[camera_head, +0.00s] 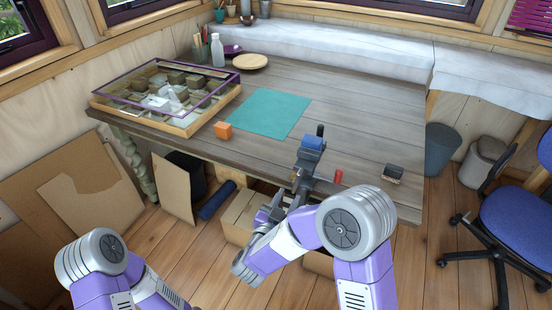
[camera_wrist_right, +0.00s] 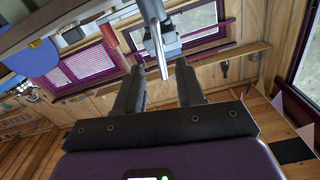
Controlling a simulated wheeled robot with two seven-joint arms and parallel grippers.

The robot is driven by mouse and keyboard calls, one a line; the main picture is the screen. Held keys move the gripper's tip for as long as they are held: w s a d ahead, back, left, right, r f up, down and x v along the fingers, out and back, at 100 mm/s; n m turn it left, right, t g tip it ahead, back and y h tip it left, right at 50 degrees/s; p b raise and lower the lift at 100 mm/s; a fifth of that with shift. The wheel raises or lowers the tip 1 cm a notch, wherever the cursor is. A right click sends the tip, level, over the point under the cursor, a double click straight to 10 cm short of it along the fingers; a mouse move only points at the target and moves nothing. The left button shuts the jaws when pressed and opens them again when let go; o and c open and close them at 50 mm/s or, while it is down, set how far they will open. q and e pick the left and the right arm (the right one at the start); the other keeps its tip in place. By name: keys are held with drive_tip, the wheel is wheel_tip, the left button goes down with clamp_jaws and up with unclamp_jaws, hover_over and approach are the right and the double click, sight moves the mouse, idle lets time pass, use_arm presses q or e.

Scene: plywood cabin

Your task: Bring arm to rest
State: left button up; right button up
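My right arm comes in from the lower right of the head view. Its dark gripper (camera_head: 277,205) is low, in front of the table's near edge and just below the bench vise (camera_head: 308,160). In the right wrist view the two dark fingers of this gripper (camera_wrist_right: 160,68) stand apart with nothing held between them. A metal bar and a grey-blue block, apparently parts of the vise (camera_wrist_right: 170,42), show beyond the fingertips. Of my left arm only purple and silver links show at the lower left of the head view; its gripper is out of view.
A blue chair (camera_head: 518,215) and bins (camera_head: 441,150) are at the right.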

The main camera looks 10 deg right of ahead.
drive_tip(key=s+d+f+n+g+y+p, duration=0.1)
drive_tip(key=s+d+f+n+g+p, duration=0.2)
drive_tip(key=s+f+g, duration=0.45)
drive_tip(key=s+d+f+n+g+y, duration=0.1)
drive_tip(key=s+d+f+n+g, duration=0.3)
drive_tip(key=f, duration=0.6)
drive_tip(key=s+a+f+g+y+p, duration=0.25)
drive_tip(key=s+a+g+y, duration=0.2)
drive_tip(key=s, duration=0.35)
drive_tip(key=s+a+f+g+y+p, duration=0.1)
drive_tip(key=s+a+f+g+y, duration=0.3)
drive_tip(key=s, duration=0.4)
drive_tip(key=w+t+y, duration=0.1)
drive_tip(key=t, duration=0.1)
drive_tip(key=w+t+y+p, duration=0.1)
drive_tip(key=w, duration=0.1)
drive_tip(key=w+m+t+y+p, duration=0.1)
drive_tip(key=w+t, duration=0.1)
drive_tip(key=shift+a+f+t+y, duration=0.1)
drive_tip(key=shift+f+t+y, duration=0.2)
drive_tip(key=shift+f+y, duration=0.1)
